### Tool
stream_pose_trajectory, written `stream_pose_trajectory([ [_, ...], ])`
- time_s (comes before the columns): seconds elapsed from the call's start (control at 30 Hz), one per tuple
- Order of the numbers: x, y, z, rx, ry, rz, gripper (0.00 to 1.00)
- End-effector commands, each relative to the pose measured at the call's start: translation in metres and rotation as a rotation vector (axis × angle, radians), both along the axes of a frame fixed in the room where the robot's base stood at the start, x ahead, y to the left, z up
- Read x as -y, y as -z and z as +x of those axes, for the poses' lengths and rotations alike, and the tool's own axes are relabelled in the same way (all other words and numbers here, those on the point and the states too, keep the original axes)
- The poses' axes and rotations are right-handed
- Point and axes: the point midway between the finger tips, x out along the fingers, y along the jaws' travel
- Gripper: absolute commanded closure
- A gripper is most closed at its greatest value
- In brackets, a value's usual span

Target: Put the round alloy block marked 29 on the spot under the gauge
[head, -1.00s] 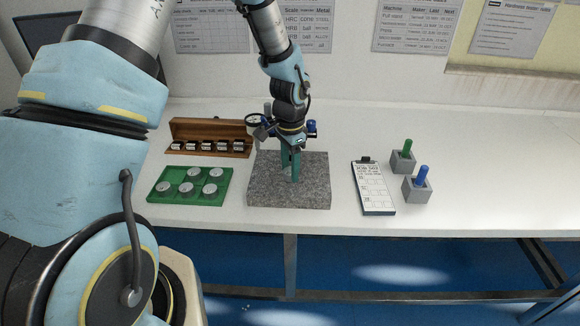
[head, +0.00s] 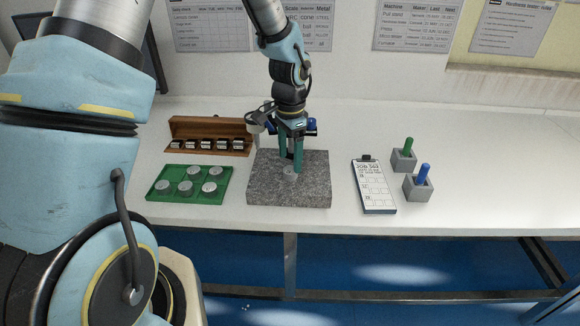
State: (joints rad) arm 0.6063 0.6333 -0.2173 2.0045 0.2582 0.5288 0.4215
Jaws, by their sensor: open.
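My gripper (head: 291,168) is open above the grey granite slab (head: 315,190), its teal fingers pointing down. A small round grey block (head: 291,171) lies on the slab between and just below the fingertips. I cannot read any number on it. The gauge and its stand are mostly hidden behind my gripper and wrist. So I cannot tell whether the block is exactly on the spot under the gauge. The green tray (head: 153,196) at left holds several similar round grey blocks, and its back left place looks empty.
A wooden case (head: 210,127) with several small dark blocks stands behind the tray. A clipboard (head: 373,186) lies right of the slab. Beside it stand grey holders with a green-handled tool (head: 408,146) and a blue-handled tool (head: 424,171). The far right of the table is clear.

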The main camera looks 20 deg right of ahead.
Motion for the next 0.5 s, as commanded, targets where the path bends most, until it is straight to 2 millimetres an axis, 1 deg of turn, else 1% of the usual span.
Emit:
stream_pose_trajectory([
  [0.1, 0.001, -0.026, 0.002, 0.006, -0.002, -0.005, 0.22],
  [0.3, 0.001, -0.064, 0.001, 0.004, -0.001, -0.004, 0.22],
  [0.4, 0.0, -0.076, 0.0, 0.001, -0.002, -0.002, 0.22],
  [0.5, 0.0, -0.083, 0.0, 0.001, -0.001, -0.002, 0.22],
])
